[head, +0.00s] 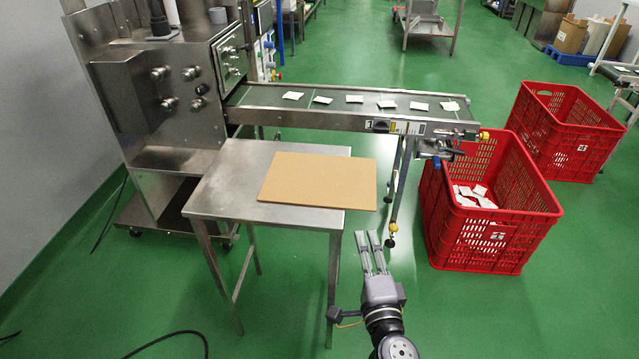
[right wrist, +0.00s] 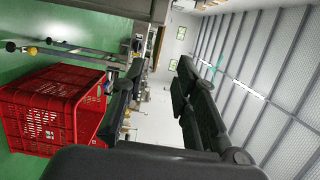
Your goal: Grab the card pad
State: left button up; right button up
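The card pad (head: 318,181) is a flat brown rectangle lying on the small steel table (head: 222,185). Its right end reaches past the table's right edge. My right gripper (head: 368,238) is in front of the pad's right end and apart from it, fingers pointing away from me. In the right wrist view my right gripper (right wrist: 158,82) has its two dark fingers apart with nothing between them. The pad cannot be made out in that view. My left gripper is not in view.
A conveyor (head: 335,111) with several white teabags runs behind the table from a steel machine (head: 165,85). A red crate (head: 475,235) holding teabags stands right of my gripper, and it also shows in the wrist view (right wrist: 45,112). Another red crate (head: 570,140) stands behind.

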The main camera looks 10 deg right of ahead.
jog(key=b, duration=0.1)
send_near(357, 200)
jog(key=w, duration=0.6)
jog(key=w+b, duration=0.1)
jog(key=w, duration=0.2)
jog(key=shift+w+d+f+b, duration=0.2)
jog(key=shift+w+d+b, duration=0.1)
jog(key=shift+b, duration=0.1)
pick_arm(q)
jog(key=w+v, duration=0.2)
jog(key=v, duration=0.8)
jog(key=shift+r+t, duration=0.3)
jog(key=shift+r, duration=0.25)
pick_arm(e)
jog(key=shift+w, duration=0.25)
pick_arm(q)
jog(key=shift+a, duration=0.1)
pick_arm(e)
jog(key=shift+c, duration=0.6)
grip_shut()
